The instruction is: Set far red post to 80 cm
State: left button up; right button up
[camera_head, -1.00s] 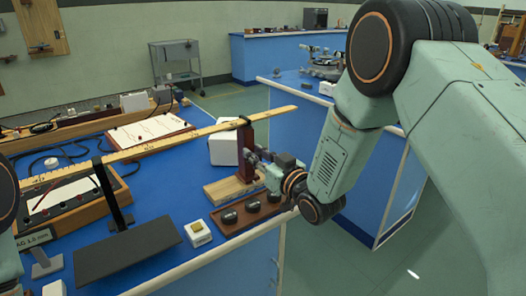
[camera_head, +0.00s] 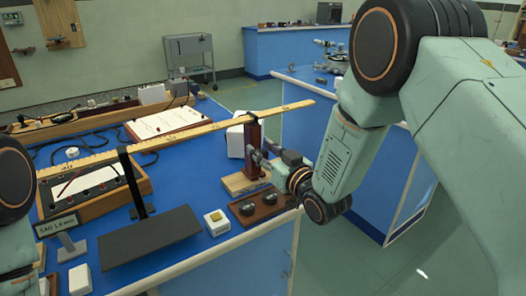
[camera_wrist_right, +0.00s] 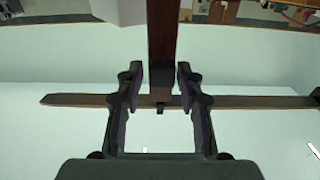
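The far red post (camera_head: 254,138) stands upright on a pale wooden base (camera_head: 236,184) under the yellow metre rule (camera_head: 205,130), towards its far right end. My right gripper (camera_head: 266,155) is at the post from the right. The rule (camera_wrist_right: 80,100) crosses behind. The near black post (camera_head: 134,182) holds up the rule's other part. A sign (camera_head: 58,224) reads "SAG", its figure small. My left arm shows at the left edge; its gripper is out of view.
A brown tray (camera_head: 265,214) with dark round weights lies right under my right gripper, near the bench's front edge. A white box (camera_head: 236,141) stands behind the post.

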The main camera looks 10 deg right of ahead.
jog(key=shift+o, duration=0.3)
jog(key=shift+s, duration=0.1)
jog(key=shift+s, duration=0.15)
jog(key=v, duration=1.1)
jog(key=shift+s, duration=0.3)
jog(key=shift+d+f, duration=0.1)
jog(key=s+d+f+m+g+h, duration=0.15)
jog(key=s+f+g, duration=0.3)
jog(key=f, duration=0.45)
jog(key=s+d+f+m+g+h, duration=0.1)
jog(key=s+f+m+g+h, duration=0.15)
jog(key=s+f, duration=0.4)
jog(key=s+d+f+g+h, duration=0.1)
jog(key=s+f+g, duration=0.4)
jog(key=s, duration=0.7)
jog(key=s+f+g+h, duration=0.1)
jog(key=s+f+g, duration=0.4)
jog(key=s+f, duration=0.4)
jog(key=s, duration=0.3)
jog(key=shift+d, duration=0.4)
